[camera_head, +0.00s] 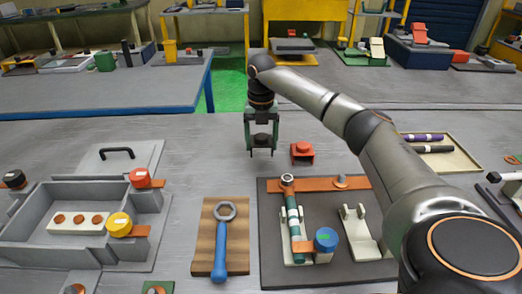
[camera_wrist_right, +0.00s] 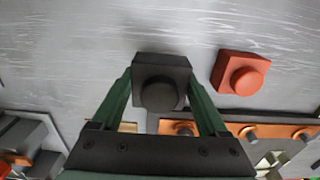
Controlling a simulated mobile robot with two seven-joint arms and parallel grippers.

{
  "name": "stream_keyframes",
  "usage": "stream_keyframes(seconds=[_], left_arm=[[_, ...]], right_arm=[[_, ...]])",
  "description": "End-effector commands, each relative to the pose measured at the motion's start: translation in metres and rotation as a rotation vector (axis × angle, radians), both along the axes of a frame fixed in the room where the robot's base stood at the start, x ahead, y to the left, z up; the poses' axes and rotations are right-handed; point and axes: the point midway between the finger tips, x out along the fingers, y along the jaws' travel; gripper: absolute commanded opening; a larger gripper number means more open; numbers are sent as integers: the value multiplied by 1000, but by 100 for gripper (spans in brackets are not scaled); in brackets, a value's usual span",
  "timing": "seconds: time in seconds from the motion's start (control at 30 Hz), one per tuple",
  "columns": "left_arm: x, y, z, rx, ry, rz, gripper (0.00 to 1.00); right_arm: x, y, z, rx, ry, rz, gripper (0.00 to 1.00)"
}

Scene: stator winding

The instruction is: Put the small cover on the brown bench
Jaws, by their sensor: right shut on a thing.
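My right gripper (camera_head: 262,146) reaches in over the grey bench top and points down. Its green fingers are shut on a small dark cover (camera_wrist_right: 160,82), a squarish block with a round knob. The cover also shows between the fingers in the head view (camera_head: 262,140). A similar red cover (camera_head: 302,152) stands on the bench just right of the gripper, and it shows in the wrist view (camera_wrist_right: 242,75). I cannot tell for certain which surface is the brown bench; a brownish table top (camera_head: 75,11) shows at the back left. My left gripper is not in view.
A grey open box (camera_head: 35,246) stands at the left. A blue-handled wrench (camera_head: 219,250) lies on a wooden board (camera_head: 201,262). A dark fixture plate (camera_head: 275,274) is in front of the gripper. A blue-edged bench (camera_head: 110,82) stands behind left.

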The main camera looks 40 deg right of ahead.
Motion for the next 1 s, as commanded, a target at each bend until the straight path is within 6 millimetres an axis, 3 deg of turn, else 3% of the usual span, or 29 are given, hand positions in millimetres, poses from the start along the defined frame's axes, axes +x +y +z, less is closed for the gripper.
stream_keyframes(seconds=[0.13,0.33,0.7,0.73,0.93,1.0], left_arm=[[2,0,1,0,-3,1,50],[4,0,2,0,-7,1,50],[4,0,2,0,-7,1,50],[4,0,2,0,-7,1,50],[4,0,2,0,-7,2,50],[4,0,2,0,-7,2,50]], right_arm=[[5,-1,-6,0,0,-1,23],[3,-2,-34,1,2,0,23],[3,-2,-39,0,0,0,23],[3,-2,-39,0,0,0,78],[3,-2,-38,0,0,0,100],[3,-2,-38,0,0,0,100]])
